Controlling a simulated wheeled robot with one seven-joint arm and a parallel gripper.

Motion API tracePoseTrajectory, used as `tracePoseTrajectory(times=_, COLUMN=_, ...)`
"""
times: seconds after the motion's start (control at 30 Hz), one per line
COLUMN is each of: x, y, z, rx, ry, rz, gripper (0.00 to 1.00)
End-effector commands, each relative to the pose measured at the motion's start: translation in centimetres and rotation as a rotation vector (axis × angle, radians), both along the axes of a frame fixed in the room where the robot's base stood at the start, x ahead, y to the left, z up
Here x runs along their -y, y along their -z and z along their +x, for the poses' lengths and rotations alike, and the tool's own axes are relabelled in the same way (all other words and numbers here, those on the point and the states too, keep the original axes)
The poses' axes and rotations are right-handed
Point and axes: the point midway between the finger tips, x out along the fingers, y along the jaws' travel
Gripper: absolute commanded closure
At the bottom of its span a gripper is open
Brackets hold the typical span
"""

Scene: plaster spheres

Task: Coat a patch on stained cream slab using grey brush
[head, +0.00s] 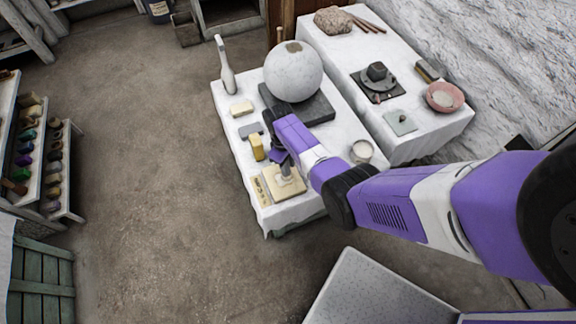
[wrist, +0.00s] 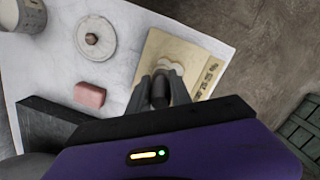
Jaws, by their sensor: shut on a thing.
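The stained cream slab (head: 271,195) lies flat near the front corner of the cloth-covered table, with dark marks along its left side. In the wrist view the slab (wrist: 200,53) lies beyond my fingertips, its marks on the right. My gripper (head: 285,165) is over the slab, shut on the grey brush (wrist: 160,90), whose dark grey handle shows between the two fingers (wrist: 161,88). The brush points down to the slab. A pale, rounded shape shows on the slab at the brush's lower end; I cannot tell bristles from coating, or whether the tip touches.
A yellow block (head: 256,147) stands close behind the slab. A large plaster sphere (head: 293,71) rests on a dark base (head: 307,110) farther back. A white jar (head: 362,151) is right of my gripper. The wrist view shows a pink block (wrist: 89,95) and a round lid (wrist: 95,38).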

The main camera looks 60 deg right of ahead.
Motion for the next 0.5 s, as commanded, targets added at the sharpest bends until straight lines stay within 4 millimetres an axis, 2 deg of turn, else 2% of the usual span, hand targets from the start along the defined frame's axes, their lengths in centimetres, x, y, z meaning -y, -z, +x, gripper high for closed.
tracePoseTrajectory(times=0.5, x=1.3, y=0.2, z=2.0, rx=0.001, ry=0.0, rz=0.0, gripper=1.0)
